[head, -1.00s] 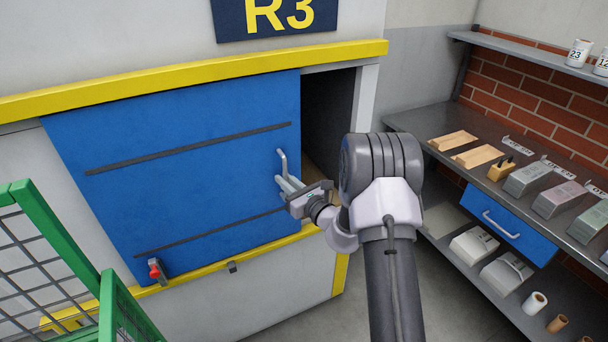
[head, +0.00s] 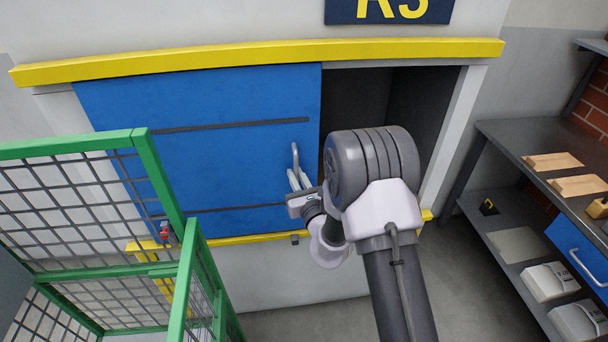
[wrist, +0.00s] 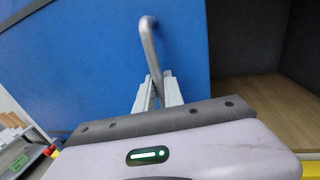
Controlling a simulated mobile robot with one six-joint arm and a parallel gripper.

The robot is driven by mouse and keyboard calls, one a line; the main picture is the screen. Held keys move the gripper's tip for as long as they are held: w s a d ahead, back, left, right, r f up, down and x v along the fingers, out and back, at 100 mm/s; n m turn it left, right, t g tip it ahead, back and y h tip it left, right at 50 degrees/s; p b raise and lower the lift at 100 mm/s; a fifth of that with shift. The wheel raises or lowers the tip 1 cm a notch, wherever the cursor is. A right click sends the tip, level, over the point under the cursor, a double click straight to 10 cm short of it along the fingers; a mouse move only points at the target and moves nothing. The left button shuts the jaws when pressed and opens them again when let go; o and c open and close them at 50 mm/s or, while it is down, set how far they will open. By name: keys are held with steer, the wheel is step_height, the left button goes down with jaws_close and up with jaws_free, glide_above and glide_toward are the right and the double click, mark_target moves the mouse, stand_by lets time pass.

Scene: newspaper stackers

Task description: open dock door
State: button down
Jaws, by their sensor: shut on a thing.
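The blue dock door (head: 235,100) is a sliding panel under a yellow rail, partly open, with a dark opening (head: 352,95) to its right. Its grey bar handle (head: 295,156) stands near the door's right edge. My gripper (head: 299,181) is at the handle, its fingers on the bar's lower part. In the wrist view the handle (wrist: 149,45) runs down between the two fingers (wrist: 158,93), which are shut on it. The wrist view also shows the blue door (wrist: 80,70) and a wooden floor (wrist: 265,105) inside the opening. My arm hides part of the opening.
A green mesh cage cart (head: 140,200) stands at the left, in front of the door's lower left. A red-handled latch (head: 165,232) is by the door's lower edge. Grey shelving (head: 520,170) with a blue drawer (head: 585,255) stands at the right. Floor shows between.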

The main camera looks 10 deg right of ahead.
steer(key=c, duration=1.5)
jaws_free()
steer(key=shift+o, duration=0.2)
steer(key=shift+s, duration=0.1)
steer(key=p+v, duration=0.2)
steer(key=v, duration=1.5)
steer(key=shift+d, duration=0.1)
